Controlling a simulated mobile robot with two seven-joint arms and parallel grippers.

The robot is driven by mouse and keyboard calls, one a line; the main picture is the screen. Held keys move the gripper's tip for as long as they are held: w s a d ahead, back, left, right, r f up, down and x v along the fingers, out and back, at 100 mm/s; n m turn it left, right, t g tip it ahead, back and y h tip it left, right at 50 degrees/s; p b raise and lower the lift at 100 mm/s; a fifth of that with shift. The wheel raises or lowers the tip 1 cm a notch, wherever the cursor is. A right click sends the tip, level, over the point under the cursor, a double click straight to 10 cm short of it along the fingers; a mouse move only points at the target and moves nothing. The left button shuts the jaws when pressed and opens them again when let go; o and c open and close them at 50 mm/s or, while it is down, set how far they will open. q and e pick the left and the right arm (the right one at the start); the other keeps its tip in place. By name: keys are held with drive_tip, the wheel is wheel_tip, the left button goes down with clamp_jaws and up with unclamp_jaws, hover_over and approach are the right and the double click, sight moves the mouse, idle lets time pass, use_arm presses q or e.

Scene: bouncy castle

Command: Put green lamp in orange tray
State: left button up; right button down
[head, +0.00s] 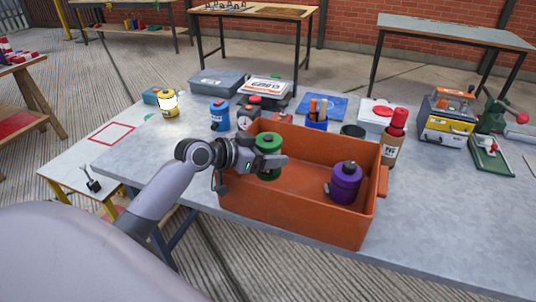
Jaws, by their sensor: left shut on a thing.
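The green lamp (268,142) is gripped by my left gripper (277,160), which comes in from the left. The gripper is shut on the lamp over the left part of the orange tray (300,214). The lamp looks upright, and its lower part is inside the tray's outline. I cannot tell whether it touches the tray floor. A purple lamp (345,184) stands in the right part of the tray. My right gripper is not in view.
Behind the tray stand a blue canister (219,116), a yellow lamp (169,106), a grey case (219,82) and a brown tube with red items (392,145).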

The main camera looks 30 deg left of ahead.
use_arm(q)
drive_tip(key=shift+f, duration=0.15)
drive_tip(key=shift+f+b, duration=0.4)
drive_tip(key=shift+f, duration=0.15)
drive_tip(key=shift+f, duration=0.1)
drive_tip(key=o, duration=1.3)
